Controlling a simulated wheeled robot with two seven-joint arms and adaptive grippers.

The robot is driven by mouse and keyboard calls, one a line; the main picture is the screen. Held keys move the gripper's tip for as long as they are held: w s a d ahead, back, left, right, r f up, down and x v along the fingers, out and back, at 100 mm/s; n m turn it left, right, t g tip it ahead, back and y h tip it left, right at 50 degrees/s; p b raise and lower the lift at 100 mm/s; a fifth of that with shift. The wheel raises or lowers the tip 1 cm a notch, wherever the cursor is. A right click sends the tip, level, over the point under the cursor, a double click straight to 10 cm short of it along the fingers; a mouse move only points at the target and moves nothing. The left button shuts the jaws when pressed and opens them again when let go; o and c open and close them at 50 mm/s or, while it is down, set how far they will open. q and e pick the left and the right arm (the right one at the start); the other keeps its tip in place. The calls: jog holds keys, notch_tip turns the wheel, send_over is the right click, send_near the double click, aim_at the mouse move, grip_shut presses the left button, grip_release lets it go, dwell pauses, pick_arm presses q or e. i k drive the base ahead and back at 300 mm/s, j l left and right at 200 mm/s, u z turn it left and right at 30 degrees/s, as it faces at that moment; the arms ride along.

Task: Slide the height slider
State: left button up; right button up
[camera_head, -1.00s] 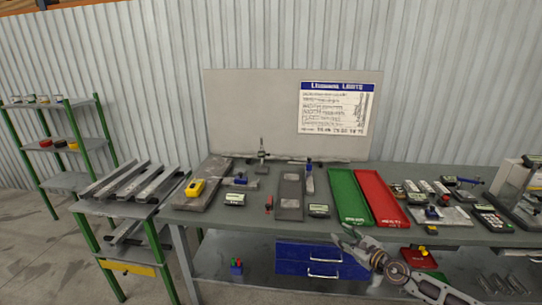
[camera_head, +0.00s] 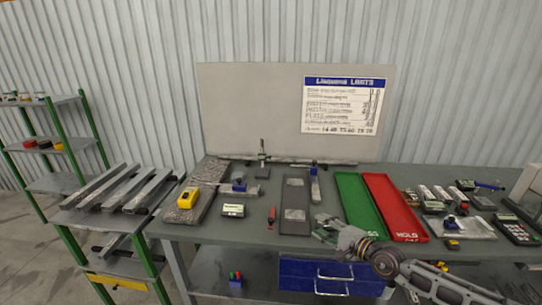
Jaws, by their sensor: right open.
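A small upright gauge (camera_head: 262,160), which looks like the height gauge, stands at the back of the grey table. Its slider is too small to make out. My right gripper (camera_head: 322,228) is open over the table's front part, to the right of and nearer than the gauge, clear of it. It is just right of a dark flat plate (camera_head: 295,183) with two lighter patches. My left gripper is not in view.
A green tray (camera_head: 360,203) and a red tray (camera_head: 394,206) lie right of my gripper. A yellow device (camera_head: 188,197), a small display box (camera_head: 233,211) and a red tool (camera_head: 271,217) lie left. A blue-topped tool (camera_head: 314,184) stands behind my gripper.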

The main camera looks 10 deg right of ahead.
aim_at(261, 157)
jog(key=i, duration=1.45)
